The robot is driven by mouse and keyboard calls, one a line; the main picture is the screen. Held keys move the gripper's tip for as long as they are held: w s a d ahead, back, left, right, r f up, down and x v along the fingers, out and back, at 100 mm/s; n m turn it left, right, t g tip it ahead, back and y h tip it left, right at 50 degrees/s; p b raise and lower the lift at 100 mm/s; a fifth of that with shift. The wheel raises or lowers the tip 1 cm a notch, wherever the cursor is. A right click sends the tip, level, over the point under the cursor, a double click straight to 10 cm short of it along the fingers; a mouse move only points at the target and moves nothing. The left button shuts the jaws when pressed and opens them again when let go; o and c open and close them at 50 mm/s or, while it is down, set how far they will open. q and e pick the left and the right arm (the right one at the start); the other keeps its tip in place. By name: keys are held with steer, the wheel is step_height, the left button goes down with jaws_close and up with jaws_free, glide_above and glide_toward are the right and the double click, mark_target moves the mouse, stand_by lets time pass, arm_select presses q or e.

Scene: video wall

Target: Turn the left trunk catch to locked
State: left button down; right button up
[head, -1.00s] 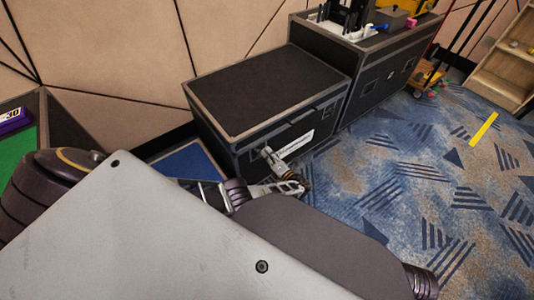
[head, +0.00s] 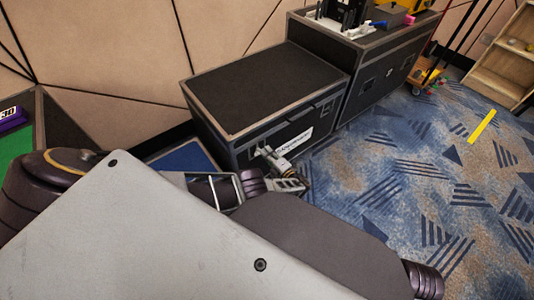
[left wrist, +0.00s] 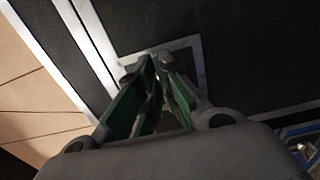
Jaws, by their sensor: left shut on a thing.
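The low black trunk (head: 265,88) with grey metal edges stands against the wall in the head view. My left gripper (head: 264,153) is at the left part of its front face. In the left wrist view the left gripper (left wrist: 158,72) has its green-lined fingers closed together on the left trunk catch (left wrist: 151,57), which sits in a pale-framed recess. The fingers hide most of the catch, so its exact angle cannot be told. My right gripper is not in view.
A taller black case (head: 375,75) stands right of the trunk with tools on top. A blue panel (head: 185,160) lies left of the trunk. Patterned carpet (head: 400,170) is open in front. A wooden shelf (head: 503,72) stands at far right.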

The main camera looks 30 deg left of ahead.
arm_select(q)
steer(key=shift+w, duration=0.1)
stand_by(0.3)
steer(key=c, duration=1.6)
jaws_free()
steer(key=shift+n, duration=0.4)
